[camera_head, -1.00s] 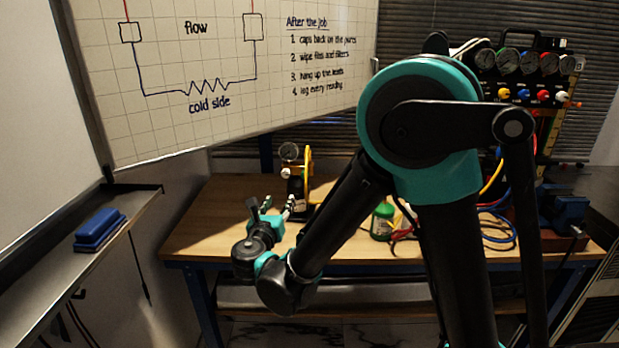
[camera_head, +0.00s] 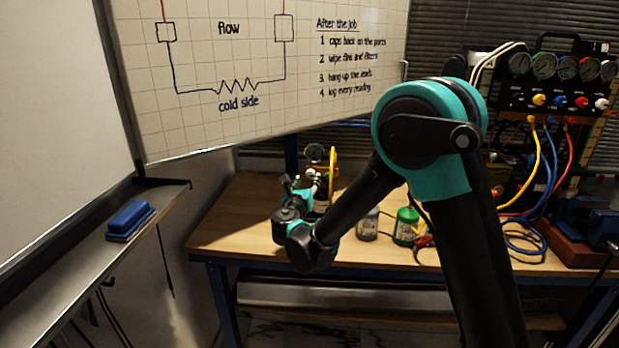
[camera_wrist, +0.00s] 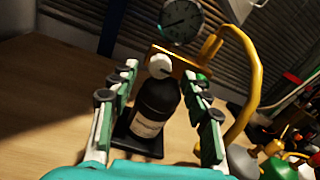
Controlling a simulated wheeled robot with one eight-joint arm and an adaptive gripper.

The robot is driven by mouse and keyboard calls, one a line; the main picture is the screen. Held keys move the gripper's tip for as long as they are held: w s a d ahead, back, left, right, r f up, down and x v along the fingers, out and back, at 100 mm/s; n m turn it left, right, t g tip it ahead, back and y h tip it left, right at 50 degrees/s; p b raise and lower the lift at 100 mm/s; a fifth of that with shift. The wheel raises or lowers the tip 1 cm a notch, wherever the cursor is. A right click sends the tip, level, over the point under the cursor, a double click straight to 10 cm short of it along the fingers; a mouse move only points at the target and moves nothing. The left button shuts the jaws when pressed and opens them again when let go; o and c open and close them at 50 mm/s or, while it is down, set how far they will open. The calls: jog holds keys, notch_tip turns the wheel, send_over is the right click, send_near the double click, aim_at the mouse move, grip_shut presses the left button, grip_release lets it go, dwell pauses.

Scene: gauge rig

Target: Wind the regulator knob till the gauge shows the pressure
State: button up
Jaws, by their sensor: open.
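The bottle stands upright on a dark base. My gripper (camera_wrist: 162,73) is open, one finger on each side of the bottle and knob in the picture. The knob appears beyond the fingertips, with no contact visible.
A yellow hose (camera_wrist: 252,80) curves down right of the bottle. A green-labelled jar (camera_head: 405,227) and a grey jar (camera_head: 367,224) stand on the wooden bench (camera_head: 240,215). A manifold panel (camera_head: 560,98) with coloured hoses is at right. The bench's left part is clear.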

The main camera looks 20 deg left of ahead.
aim_at(310, 175)
jog(key=shift+w+a, duration=0.2)
jog(key=shift+w, duration=1.55)
jog(key=shift+c, duration=0.6)
grip_shut()
